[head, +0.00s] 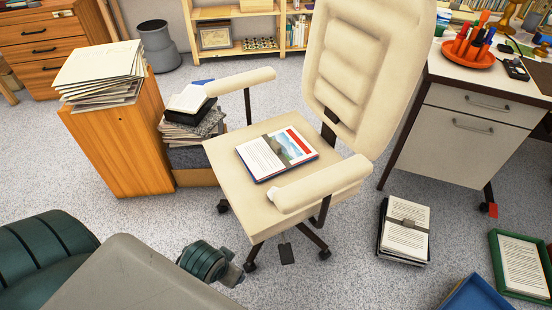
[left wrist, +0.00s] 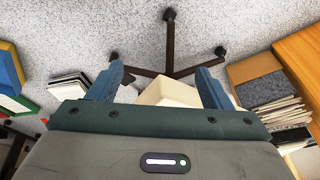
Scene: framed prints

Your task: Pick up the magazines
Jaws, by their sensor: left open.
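A flat stack of magazines (head: 290,150) lies on the cream seat of the office chair (head: 232,170). Its top cover has text, a landscape picture and a red strip, and a grey band crosses it. My left gripper (left wrist: 159,78) is open and empty in the left wrist view, its two blue fingers wide apart. A cream part of the chair (left wrist: 168,92) shows between the fingers, beyond them; the magazines do not show there. My left arm comes in at the lower left of the head view, where its fingers cannot be made out. My right gripper is not in view.
White papers (head: 98,68) are piled on the wooden cabinet (head: 118,150). Another pile (head: 190,120) stands beside it. A banded stack (head: 405,228) lies on the floor near the desk (head: 465,115). Blue (head: 475,295) and green trays (head: 497,262) lie at the lower right.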

